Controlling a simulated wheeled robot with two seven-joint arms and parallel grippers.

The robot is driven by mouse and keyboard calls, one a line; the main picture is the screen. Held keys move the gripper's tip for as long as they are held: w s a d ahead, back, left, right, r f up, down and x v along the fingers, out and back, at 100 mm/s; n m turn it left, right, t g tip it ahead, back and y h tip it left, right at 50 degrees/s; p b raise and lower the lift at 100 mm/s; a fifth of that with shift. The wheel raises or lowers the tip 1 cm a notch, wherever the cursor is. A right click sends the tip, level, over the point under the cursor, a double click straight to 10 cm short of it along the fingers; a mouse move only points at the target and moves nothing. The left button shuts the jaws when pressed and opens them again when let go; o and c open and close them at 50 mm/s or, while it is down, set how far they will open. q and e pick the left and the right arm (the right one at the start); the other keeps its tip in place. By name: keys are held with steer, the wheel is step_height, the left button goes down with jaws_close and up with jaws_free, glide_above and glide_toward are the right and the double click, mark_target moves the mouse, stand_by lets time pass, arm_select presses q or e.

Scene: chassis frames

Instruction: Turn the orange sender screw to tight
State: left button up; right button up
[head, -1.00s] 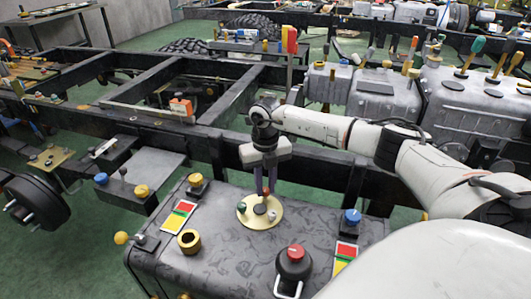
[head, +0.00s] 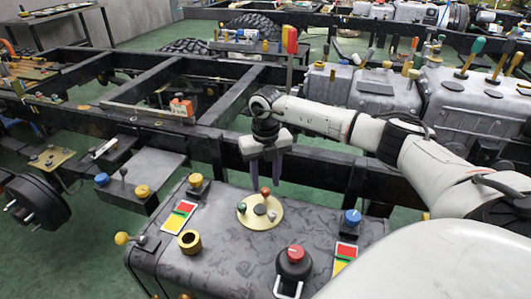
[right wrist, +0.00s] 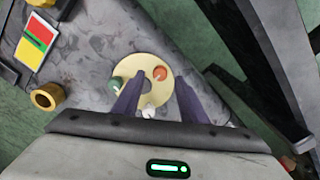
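The orange sender screw (head: 265,191) stands at the far edge of a round cream plate (head: 248,220) on top of the dark grey tank. A dark green screw (head: 242,208) and a pale one (head: 271,215) sit on the same plate, around a dark centre disc. My right gripper (head: 264,180) is open and empty, its two purple fingers pointing down just above and behind the orange screw. In the right wrist view the orange screw (right wrist: 160,73) shows between and beyond the spread fingertips. My left gripper is not in view.
The tank (head: 225,250) also carries a red knob (head: 295,254), a blue knob (head: 352,216), a brass ring (head: 190,240) and red-yellow-green labels (head: 179,216). Black frame rails (head: 310,170) run close behind the tank. Grey machine blocks stand at the back right.

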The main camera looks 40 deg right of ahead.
mark_target(266, 190)
step_height(266, 190, up, 8)
steer(key=shift+f+p, duration=0.15)
steer(key=shift+p, duration=0.15)
stand_by(0.4)
